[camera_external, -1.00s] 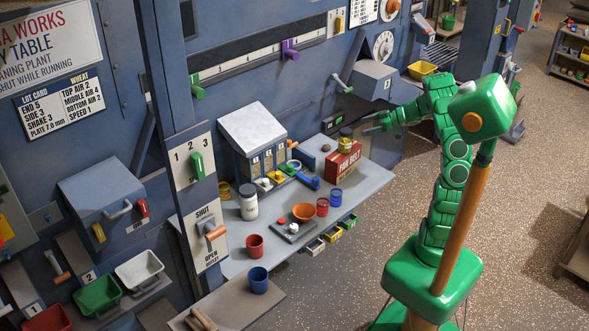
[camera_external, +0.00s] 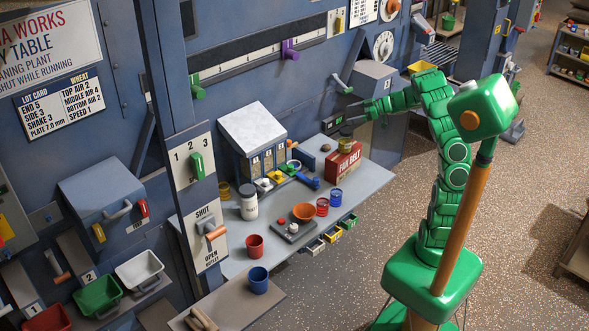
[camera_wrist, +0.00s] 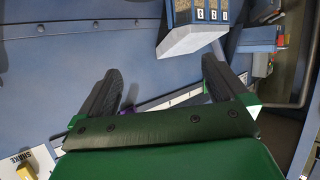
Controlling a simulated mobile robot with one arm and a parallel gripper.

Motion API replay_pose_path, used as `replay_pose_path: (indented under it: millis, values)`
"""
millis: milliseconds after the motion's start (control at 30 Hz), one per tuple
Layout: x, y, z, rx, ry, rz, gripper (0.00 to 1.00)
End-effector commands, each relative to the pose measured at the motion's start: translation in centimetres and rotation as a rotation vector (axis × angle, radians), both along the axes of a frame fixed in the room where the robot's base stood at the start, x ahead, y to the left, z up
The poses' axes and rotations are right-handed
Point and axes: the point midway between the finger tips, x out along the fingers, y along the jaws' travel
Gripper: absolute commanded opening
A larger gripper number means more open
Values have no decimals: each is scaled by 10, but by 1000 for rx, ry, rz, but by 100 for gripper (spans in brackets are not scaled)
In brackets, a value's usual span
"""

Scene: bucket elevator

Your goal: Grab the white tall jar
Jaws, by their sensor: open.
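The white tall jar (camera_external: 248,203) with a dark lid stands upright on the grey worktable (camera_external: 365,193), left of the middle, in the external view. My gripper (camera_external: 347,114) is raised above the far right part of the table, well to the right of the jar and apart from it. In the wrist view my gripper (camera_wrist: 160,85) shows two dark fingers spread apart with nothing between them. I cannot make out the jar in the wrist view.
A fan belt box (camera_external: 343,161) with a small jar on top stands below my gripper. A sample cabinet (camera_external: 253,138) stands behind the white jar. A red cup (camera_external: 255,246), an orange bowl (camera_external: 305,212) and a blue cup (camera_external: 258,280) are nearby. A metal post (camera_external: 168,110) rises at the left.

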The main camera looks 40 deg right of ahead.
Motion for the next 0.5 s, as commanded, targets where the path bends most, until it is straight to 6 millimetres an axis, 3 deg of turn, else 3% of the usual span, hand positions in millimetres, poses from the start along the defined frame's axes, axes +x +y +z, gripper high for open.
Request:
replay_pose_path:
  millis: [500]
  values:
    - [76, 125, 17, -12, -75, -29, 100]
